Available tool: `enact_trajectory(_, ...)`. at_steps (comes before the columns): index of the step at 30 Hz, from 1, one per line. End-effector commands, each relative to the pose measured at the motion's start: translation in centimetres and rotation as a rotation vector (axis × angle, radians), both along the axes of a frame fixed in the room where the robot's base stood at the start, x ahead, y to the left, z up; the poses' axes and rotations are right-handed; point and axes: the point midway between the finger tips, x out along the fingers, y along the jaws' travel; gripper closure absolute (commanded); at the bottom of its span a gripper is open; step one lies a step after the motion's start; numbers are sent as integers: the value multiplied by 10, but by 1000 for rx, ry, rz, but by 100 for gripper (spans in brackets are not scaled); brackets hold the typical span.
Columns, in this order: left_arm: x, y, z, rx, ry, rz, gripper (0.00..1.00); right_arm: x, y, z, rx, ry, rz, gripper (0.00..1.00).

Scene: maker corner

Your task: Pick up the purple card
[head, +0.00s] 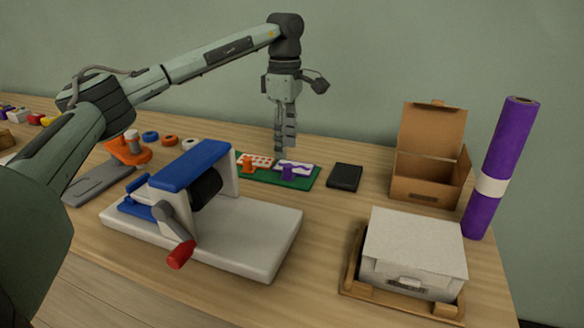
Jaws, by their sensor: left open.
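A card with a purple pattern on white (300,166) lies on the right part of a green mat (304,184), with a small purple piece at its front edge. Beside it on the left lies a white card with orange marks (262,160), with an orange piece at its front. My left gripper (285,147) points straight down and is open. In the picture its fingertips are just above the purple card; I cannot tell the exact height. My right gripper is not in view.
A white-based press with a blue top and red-knobbed crank (262,229) stands in front of the mat. A black pad (345,177), an open cardboard box (424,178), a purple roll (505,150) and a grey-white box (412,247) stand to the right.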

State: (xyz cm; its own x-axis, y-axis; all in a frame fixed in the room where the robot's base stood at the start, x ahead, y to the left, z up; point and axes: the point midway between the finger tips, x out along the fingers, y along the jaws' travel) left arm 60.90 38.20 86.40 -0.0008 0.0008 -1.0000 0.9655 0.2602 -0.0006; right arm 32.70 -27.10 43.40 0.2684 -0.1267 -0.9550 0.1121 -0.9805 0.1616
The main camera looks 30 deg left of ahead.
Motion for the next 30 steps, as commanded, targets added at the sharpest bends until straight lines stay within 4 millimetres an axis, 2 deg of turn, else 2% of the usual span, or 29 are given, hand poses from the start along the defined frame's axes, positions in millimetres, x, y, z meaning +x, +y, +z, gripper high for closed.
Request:
enact_trajectory(10, -3, -5, -47, 0, 1, 1, 57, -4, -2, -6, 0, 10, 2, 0)
enact_trajectory(20, -3, -6, -54, -1, -1, 1, 58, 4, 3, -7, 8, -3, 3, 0)
enact_trajectory(30, -3, -6, -53, -1, -1, 0, 100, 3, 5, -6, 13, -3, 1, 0)
